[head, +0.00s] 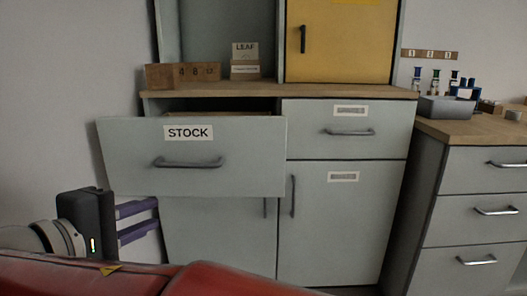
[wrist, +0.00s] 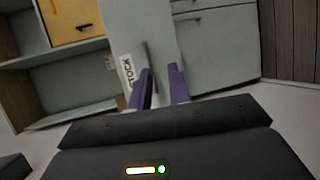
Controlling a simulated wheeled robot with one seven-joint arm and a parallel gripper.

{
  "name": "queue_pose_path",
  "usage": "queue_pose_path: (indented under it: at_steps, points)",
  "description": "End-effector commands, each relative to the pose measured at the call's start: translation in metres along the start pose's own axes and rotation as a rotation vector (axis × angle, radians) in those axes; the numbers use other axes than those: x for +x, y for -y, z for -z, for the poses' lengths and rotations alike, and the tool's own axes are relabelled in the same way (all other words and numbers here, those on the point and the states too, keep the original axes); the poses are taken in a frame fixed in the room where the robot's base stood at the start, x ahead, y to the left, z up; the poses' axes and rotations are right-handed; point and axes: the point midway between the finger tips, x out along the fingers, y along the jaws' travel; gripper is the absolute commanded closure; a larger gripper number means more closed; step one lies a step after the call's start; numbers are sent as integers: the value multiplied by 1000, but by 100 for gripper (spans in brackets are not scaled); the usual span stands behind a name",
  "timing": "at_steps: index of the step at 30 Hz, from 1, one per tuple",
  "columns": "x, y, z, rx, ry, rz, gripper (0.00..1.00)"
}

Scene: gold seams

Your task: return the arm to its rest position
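My gripper (head: 138,219) is at the lower left of the head view, with its two purple fingers pointing right, below the pulled-out STOCK drawer (head: 240,172). In the wrist view the fingers of my gripper (wrist: 160,88) are apart with nothing between them. The STOCK drawer front (wrist: 158,30) lies beyond them, with its handle (wrist: 148,60) near the left finger. In the head view the drawer handle (head: 188,163) is clear of the fingers. The rest of my arm is mostly hidden.
The yellow cabinet door (head: 345,45) is shut. A grey bin (head: 446,108) and small bottles stand on the right counter. The pulled-out drawer juts above my gripper.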

Motion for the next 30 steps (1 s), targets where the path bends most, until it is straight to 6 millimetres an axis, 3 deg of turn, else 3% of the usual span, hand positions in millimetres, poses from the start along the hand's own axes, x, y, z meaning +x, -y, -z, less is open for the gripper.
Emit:
queue_pose_path:
  at_steps: [5, 11, 14, 19, 24, 27, 30]
  points:
    - [28, -1, -22, 5, 36, 77, 81]
    - [70, 4, -64, 31, 97, 217, 81]
    - [93, 10, -94, 66, 135, 312, 81]
    - [127, 31, -170, 207, 216, 533, 81]
    - [133, 66, -250, 507, 287, 772, 81]
    - [125, 85, -282, 726, 312, 863, 81]
    - [116, 99, -301, 939, 323, 908, 81]
